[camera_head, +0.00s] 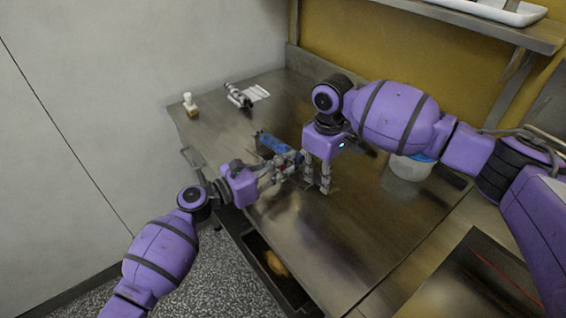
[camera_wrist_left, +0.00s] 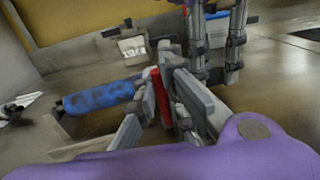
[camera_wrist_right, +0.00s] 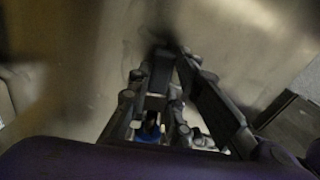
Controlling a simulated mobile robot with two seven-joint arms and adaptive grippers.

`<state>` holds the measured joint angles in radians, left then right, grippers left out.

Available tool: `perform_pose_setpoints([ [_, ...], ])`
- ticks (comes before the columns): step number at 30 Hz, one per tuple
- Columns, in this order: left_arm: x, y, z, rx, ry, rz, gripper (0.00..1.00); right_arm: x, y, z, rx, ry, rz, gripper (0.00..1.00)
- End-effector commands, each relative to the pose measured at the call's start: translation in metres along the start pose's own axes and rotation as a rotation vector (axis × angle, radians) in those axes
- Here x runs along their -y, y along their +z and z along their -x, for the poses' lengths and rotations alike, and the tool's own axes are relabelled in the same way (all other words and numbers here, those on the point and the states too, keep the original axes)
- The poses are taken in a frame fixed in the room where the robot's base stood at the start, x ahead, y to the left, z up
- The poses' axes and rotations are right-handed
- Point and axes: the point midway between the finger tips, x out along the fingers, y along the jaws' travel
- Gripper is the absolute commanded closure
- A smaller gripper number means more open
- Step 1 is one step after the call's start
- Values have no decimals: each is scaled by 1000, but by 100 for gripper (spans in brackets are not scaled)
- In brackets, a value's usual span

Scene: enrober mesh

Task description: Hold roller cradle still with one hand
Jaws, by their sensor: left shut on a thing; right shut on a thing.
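The roller cradle is a grey frame (camera_wrist_left: 55,130) around a blue roller (camera_head: 272,142), on the table; the roller also shows in the left wrist view (camera_wrist_left: 100,96). My left gripper (camera_head: 291,160) is at the roller's near right end. It is shut there on a red and grey part (camera_wrist_left: 160,97), apparently of the cradle. My right gripper (camera_head: 317,188) points down just right of the left one, shut on a small part that its fingers hide. In the right wrist view its fingers (camera_wrist_right: 175,60) are close together, with a bit of blue near their base.
A white tub with a blue rim (camera_head: 410,168) stands to the right. A grey tool (camera_head: 238,97), a paper (camera_head: 257,93) and a white-topped stamp-like object (camera_head: 190,104) lie toward the back left. An open drawer (camera_head: 262,268) is below the front edge. The table front is clear.

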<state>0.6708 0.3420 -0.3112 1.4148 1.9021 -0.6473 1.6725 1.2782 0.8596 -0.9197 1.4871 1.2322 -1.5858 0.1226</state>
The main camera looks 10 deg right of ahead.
Motion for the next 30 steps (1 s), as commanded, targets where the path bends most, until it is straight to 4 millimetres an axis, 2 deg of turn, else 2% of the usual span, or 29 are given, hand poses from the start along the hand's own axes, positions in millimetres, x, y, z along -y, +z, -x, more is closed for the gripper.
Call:
perform_pose_setpoints([
  [9,-80,0,16,-4,10,-2,100,0,0,2,-1,1,1,100],
  [15,-115,-1,24,-5,9,-3,100,-1,0,1,0,1,1,100],
  [20,-124,-1,27,-3,8,-2,100,-1,0,1,0,1,1,100],
  [29,-126,-1,28,-4,12,-2,100,-1,1,1,2,2,1,100],
  [30,-126,-1,28,-4,12,-2,86,-1,1,1,3,2,1,100],
])
